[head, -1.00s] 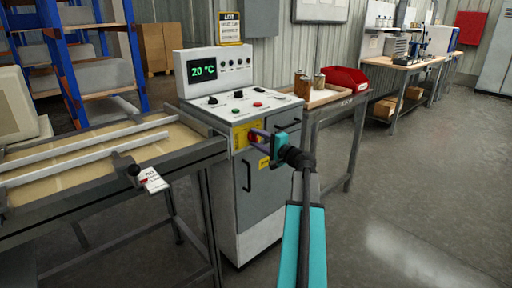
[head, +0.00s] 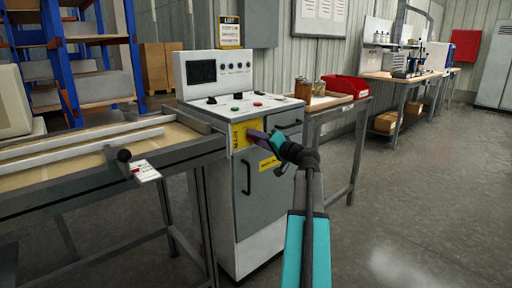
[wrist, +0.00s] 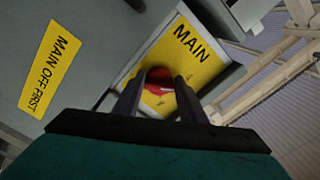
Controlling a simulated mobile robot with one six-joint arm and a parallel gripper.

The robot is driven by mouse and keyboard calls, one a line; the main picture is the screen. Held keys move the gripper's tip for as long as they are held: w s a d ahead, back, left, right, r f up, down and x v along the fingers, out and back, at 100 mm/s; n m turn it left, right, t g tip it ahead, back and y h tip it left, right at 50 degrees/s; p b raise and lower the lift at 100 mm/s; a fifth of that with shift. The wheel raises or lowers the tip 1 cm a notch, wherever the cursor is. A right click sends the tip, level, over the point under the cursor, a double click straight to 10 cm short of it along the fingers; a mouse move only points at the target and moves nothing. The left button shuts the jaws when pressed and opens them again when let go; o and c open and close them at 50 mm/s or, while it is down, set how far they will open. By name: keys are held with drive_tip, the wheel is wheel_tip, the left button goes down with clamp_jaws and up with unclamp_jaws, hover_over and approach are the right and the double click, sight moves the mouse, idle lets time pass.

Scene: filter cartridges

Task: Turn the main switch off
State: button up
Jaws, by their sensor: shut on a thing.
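The main switch is a red knob (wrist: 159,82) on a yellow plate marked MAIN (wrist: 185,50), on the front of the grey machine cabinet (head: 265,195). The yellow plate also shows in the head view (head: 240,136). My gripper (head: 259,137) is at the plate, with its fingers on either side of the red knob in the wrist view (wrist: 160,88). It is shut on the knob. The fingers hide part of the knob. The machine's display (head: 202,71) is dark.
A yellow label reading MAIN OFF FIRST (wrist: 50,70) is on the cabinet door. A bench with a roller-like bed (head: 90,160) stands at left with a tagged black knob (head: 124,156). A side table (head: 335,103) with tins and a red bin (head: 346,88) stands at right. Open floor lies at right.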

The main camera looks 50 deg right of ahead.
drive_tip(key=shift+d+n+b, duration=0.15)
drive_tip(key=shift+n+b, duration=0.85)
drive_tip(key=shift+b, duration=0.15)
drive_tip(key=o, duration=1)
